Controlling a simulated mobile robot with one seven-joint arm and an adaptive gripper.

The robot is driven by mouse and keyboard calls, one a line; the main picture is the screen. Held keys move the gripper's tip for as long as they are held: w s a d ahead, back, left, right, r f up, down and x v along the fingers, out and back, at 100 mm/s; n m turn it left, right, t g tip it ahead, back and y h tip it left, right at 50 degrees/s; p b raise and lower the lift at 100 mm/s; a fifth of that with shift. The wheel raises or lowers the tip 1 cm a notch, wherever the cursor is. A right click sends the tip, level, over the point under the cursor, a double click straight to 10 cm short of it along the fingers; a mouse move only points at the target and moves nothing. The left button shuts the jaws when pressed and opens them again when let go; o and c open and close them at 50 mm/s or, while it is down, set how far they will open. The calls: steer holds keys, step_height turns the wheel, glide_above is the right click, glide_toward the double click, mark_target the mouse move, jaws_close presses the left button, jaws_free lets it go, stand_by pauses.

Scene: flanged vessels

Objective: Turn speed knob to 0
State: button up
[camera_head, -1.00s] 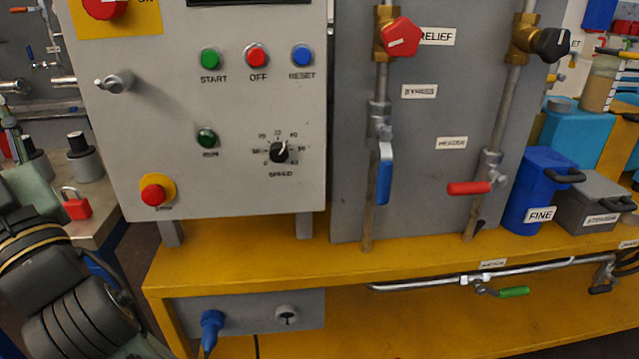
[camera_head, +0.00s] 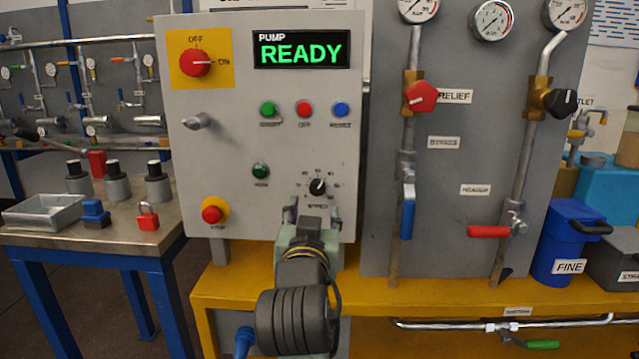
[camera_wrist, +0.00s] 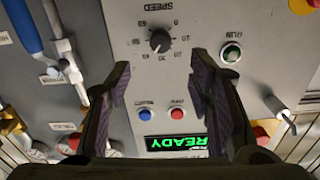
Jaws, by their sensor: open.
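The black speed knob (camera_head: 317,187) sits on the lower right of the grey control panel, in a ring of numbers. Its pale pointer mark appears to lean up and to the right in the head view, toward the higher numbers past the top. The wrist view shows the knob (camera_wrist: 159,41) upside down, beyond and between my fingertips. My gripper (camera_head: 311,210) is open and empty, just below the knob in the head view. In the wrist view its two fingers (camera_wrist: 160,72) stand apart on either side of the knob's line, not visibly touching it. The SPEED label is partly visible.
The pump display (camera_head: 301,50) reads READY. The green run lamp (camera_head: 261,171) and red stop button (camera_head: 212,214) lie left of the knob. Start, off and reset buttons sit above it. A blue-handled valve (camera_head: 408,211) stands to the right.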

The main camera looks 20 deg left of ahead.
mark_target(317, 190)
steer(key=p, duration=0.3)
steer(key=w+p, duration=0.1)
steer(key=p, duration=0.2)
steer(key=shift+w+a+r, duration=0.15)
steer(key=shift+r, duration=0.2)
steer(key=p, duration=0.2)
steer(key=shift+w+f+p, duration=0.1)
steer(key=shift+w+p, duration=0.05)
steer(key=shift+p, duration=0.15)
steer(key=x, duration=0.8)
steer(key=shift+f, duration=0.3)
steer(key=shift+c, duration=0.2)
jaws_close()
steer(key=shift+p, duration=0.3)
